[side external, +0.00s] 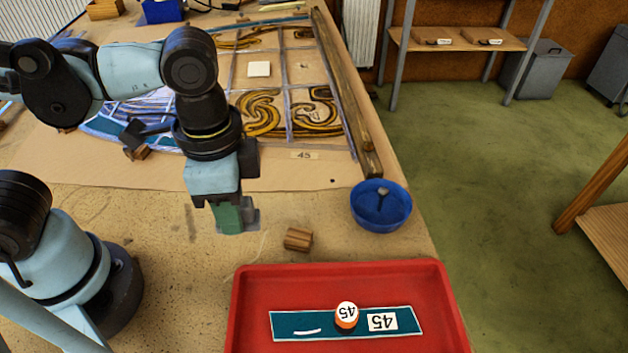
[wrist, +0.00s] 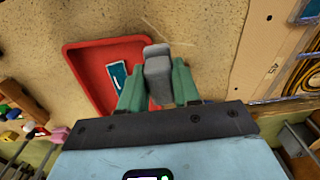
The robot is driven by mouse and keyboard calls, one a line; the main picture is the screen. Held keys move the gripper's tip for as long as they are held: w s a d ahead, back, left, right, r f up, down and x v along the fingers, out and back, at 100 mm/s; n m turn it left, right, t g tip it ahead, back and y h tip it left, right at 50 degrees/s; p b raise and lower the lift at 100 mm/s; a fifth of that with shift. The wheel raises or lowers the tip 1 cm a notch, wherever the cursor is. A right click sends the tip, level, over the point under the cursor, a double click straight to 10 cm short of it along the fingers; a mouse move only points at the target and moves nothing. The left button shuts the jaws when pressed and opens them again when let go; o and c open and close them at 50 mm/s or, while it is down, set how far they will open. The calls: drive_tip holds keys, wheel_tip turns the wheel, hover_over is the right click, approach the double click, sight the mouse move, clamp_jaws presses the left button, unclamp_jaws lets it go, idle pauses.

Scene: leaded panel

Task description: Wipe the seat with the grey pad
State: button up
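My gripper (side external: 236,222) points down over the tan bench, in front of the leaded panel (side external: 287,105). In the wrist view its green fingers (wrist: 158,92) are closed on the grey pad (wrist: 158,72), which sits between them. In the side view the pad's grey edge (side external: 252,218) shows beside the green finger; I cannot tell if it touches the bench. The panel has amber scrolls, blue glass and lead lines. Which spot is the seat, I cannot tell for sure.
A red tray (side external: 350,276) holds a teal strip (side external: 287,325) marked 45 and a small orange-and-white piece (side external: 346,314). A blue bowl (side external: 372,222), a wooden block (side external: 298,239) and a long wooden bar (side external: 345,95) stand near the right edge. A white square (side external: 259,69) lies on the panel.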

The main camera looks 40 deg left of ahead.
drive_tip(key=c, duration=0.3)
drive_tip(key=shift+w+r, duration=0.15)
drive_tip(key=shift+w, duration=0.35)
drive_tip(key=shift+c, duration=0.3)
drive_tip(key=w+a+r+m, duration=0.1)
drive_tip(key=w+a+r, duration=0.1)
drive_tip(key=w, duration=1.2)
drive_tip(key=w+a+f+m, duration=0.1)
drive_tip(key=w+a+f, duration=0.6)
drive_tip(key=w, duration=0.3)
drive_tip(key=shift+w+a, duration=0.4)
drive_tip(key=shift+a, duration=0.1)
